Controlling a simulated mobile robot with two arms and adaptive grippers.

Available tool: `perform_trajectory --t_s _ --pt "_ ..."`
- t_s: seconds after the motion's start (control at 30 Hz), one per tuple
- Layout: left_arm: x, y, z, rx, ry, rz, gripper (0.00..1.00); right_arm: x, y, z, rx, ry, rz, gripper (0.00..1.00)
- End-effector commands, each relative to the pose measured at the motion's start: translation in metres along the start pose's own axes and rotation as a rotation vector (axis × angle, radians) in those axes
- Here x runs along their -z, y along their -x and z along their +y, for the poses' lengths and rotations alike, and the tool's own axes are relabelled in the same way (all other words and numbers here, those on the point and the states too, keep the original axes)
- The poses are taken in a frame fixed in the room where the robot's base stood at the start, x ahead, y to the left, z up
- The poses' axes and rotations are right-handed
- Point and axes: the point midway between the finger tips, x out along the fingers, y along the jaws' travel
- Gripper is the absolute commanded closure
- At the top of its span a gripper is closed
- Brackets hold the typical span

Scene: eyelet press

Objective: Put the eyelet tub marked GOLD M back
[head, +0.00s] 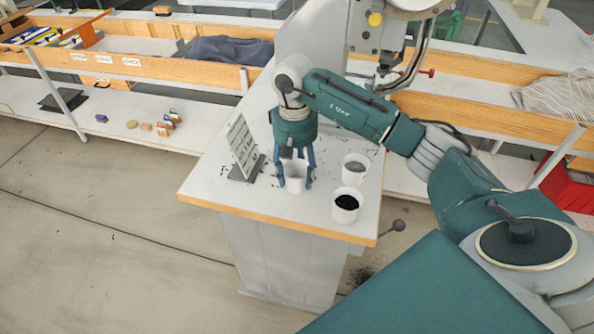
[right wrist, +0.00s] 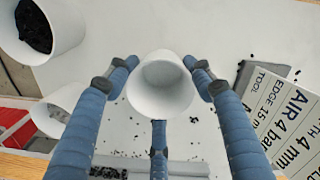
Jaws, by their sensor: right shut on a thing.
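My right gripper (head: 296,178) is shut on a white tub (head: 295,185) near the front of the press table. In the right wrist view, the gripper's blue fingers (right wrist: 160,88) surround the same tub (right wrist: 160,100), and its inside looks pale and empty. I cannot read any mark on it, nor tell whether its base touches the table. A white tub with black contents (head: 346,206) stands to its right. Another white tub with greyish contents (head: 354,168) stands behind that one. No GOLD M mark is readable on any tub. My left gripper is out of view.
A printed sign (head: 243,147) stands left of the gripper on the table (head: 222,190). The press (head: 385,40) rises behind. Small black bits lie scattered on the tabletop. The table's wooden front edge (head: 270,222) is close. A side bench (head: 130,115) holds small blocks.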

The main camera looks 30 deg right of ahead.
Motion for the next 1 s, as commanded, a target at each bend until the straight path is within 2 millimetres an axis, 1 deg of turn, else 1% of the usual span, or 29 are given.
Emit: perform_trajectory --t_s 0.23,0.37,0.4,0.47,0.5,0.8,0.87,0.93,1.0 --pt "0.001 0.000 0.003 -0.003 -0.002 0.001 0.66 0.001 -0.001 0.000 0.001 0.000 0.003 0.76" --pt "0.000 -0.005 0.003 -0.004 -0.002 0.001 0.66 0.001 -0.006 0.000 0.001 0.000 0.003 0.76" --pt "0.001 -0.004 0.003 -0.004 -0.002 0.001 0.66 0.001 -0.004 0.000 0.001 0.000 0.003 0.42" --pt "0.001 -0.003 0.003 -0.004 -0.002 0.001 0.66 0.001 -0.004 0.000 0.001 0.000 0.002 0.30" --pt "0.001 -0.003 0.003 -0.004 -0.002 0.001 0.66 0.001 -0.004 0.000 0.001 0.000 0.002 0.28" --pt "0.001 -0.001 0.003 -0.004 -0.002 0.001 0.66 0.001 -0.002 0.000 0.001 0.000 0.002 0.28" --pt "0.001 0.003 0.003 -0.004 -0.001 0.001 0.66 0.000 0.002 0.000 0.002 0.000 0.002 0.28" --pt "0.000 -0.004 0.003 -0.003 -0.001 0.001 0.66 0.002 0.007 0.000 0.001 0.000 0.005 0.28" --pt "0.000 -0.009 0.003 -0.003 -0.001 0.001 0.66 0.002 0.019 0.000 0.002 0.001 0.007 0.28"
